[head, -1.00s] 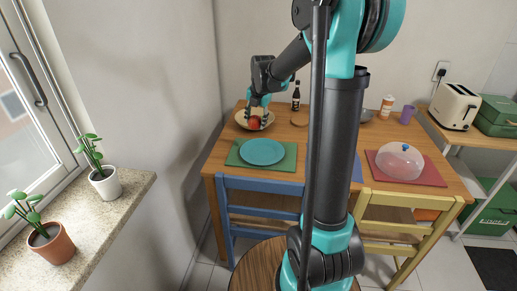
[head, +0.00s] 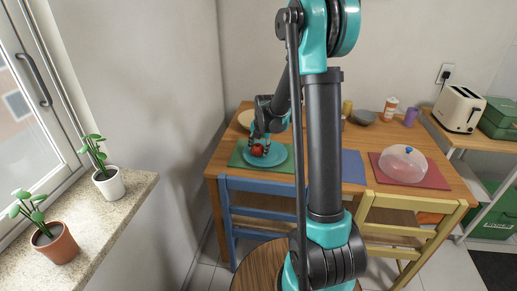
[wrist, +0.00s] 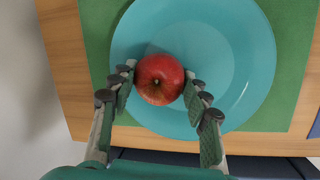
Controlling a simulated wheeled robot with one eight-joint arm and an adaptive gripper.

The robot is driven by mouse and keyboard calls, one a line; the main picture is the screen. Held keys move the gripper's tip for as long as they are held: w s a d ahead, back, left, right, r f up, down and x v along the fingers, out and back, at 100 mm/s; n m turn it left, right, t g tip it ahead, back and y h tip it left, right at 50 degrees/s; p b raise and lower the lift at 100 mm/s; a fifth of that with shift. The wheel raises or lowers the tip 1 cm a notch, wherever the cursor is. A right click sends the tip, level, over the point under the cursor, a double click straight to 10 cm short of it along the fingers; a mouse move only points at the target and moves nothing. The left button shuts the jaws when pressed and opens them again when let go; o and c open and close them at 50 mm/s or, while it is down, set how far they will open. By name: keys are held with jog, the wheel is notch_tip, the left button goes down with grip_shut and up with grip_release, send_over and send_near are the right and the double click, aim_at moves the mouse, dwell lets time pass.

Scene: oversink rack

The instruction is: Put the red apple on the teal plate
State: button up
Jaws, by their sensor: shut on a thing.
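The red apple (wrist: 160,80) is between the fingertips of my gripper (wrist: 160,86), which is shut on it. In the head view the apple (head: 258,150) and my gripper (head: 259,142) are over the left part of the teal plate (head: 279,161). In the wrist view the apple is in front of the lower left part of the teal plate (wrist: 245,75), inside its rim. I cannot tell whether the apple touches the plate. The plate lies flat on a green placemat (wrist: 290,110).
A pale bowl (head: 246,118) stands behind the plate near the wall. To the right are a blue placemat (head: 353,166) and a clear dome (head: 402,163) on a red placemat (head: 437,178). A blue chair (head: 262,184) stands at the table's front edge.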

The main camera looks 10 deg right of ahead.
jog(key=o, duration=1.2)
jog(key=shift+f, duration=0.1)
jog(key=a+v, duration=0.1)
jog(key=v, duration=1.1)
jog(key=s+d+f+m, duration=0.2)
jog(key=s+f+m, duration=0.1)
jog(key=s+m, duration=0.6)
jog(key=s+d+f+m, duration=0.2)
jog(key=s+f+m, duration=0.1)
jog(key=s+m, duration=0.6)
jog(key=s+d+f+m+t, duration=0.1)
jog(key=s+d+f+m, duration=0.1)
jog(key=s+m, duration=0.7)
jog(key=shift+d+f+m+h, duration=0.15)
jog(key=shift+f+m+h, duration=0.25)
jog(key=shift+m, duration=0.6)
